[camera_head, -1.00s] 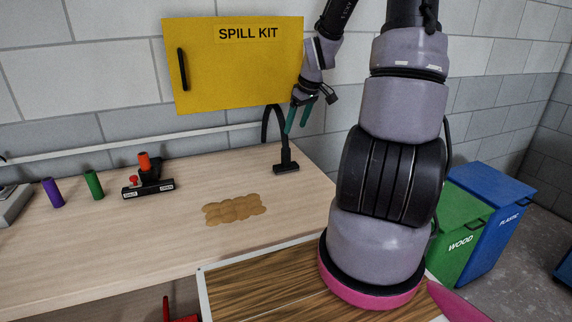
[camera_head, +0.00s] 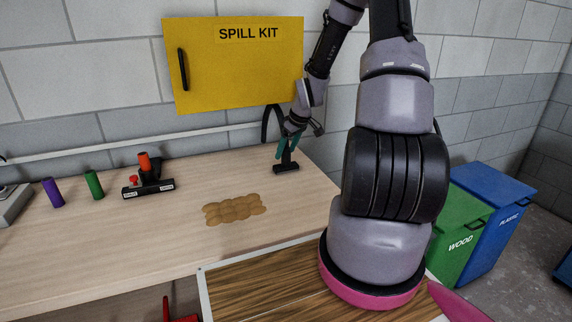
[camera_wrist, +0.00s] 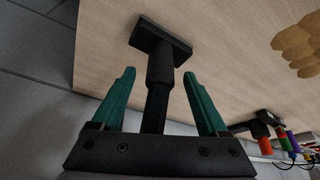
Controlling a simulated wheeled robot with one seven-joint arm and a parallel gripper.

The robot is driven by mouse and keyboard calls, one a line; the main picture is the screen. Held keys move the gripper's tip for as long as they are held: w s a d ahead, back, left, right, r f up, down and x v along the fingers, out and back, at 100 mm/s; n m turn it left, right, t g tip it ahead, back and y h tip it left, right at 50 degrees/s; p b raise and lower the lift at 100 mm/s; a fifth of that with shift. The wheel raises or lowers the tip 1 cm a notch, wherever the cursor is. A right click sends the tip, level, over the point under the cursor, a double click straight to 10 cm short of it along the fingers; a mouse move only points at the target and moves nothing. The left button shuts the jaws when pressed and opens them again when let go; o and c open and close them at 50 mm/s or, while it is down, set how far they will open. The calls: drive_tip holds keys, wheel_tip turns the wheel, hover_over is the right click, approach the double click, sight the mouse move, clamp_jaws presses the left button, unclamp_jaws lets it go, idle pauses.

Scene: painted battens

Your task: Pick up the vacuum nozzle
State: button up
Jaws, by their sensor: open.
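The black vacuum nozzle (camera_head: 286,167) stands upright on the light wooden bench, its flat foot on the surface and a black hose curving up behind it. My gripper (camera_head: 287,142) is at its upper part, fingers pointing down. In the wrist view my gripper's green fingers (camera_wrist: 158,90) are open, one on each side of the nozzle's neck (camera_wrist: 160,72), with a visible gap on both sides. The nozzle's foot (camera_wrist: 158,38) lies beyond the fingertips. The top of the neck is hidden by the gripper body.
A brown spill (camera_head: 235,210) lies mid-bench. A black tool with an orange top (camera_head: 148,180), a green cylinder (camera_head: 94,185) and a purple cylinder (camera_head: 53,193) stand at left. The yellow spill kit cabinet (camera_head: 235,65) hangs on the wall just left of my forearm.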

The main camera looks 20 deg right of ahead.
drive_tip(key=shift+w+f, duration=0.15)
drive_tip(key=shift+f, duration=0.25)
drive_tip(key=shift+c, duration=0.4)
clamp_jaws()
drive_tip(key=shift+r, duration=0.15)
drive_tip(key=shift+r, duration=0.35)
drive_tip(key=v, duration=0.2)
drive_tip(key=shift+r, duration=0.4)
drive_tip(key=s+d, duration=0.3)
drive_tip(key=s, duration=0.4)
drive_tip(key=s+d, duration=0.4)
drive_tip(key=s, duration=0.4)
drive_tip(key=shift+s+d, duration=0.2)
drive_tip(key=shift+d, duration=0.15)
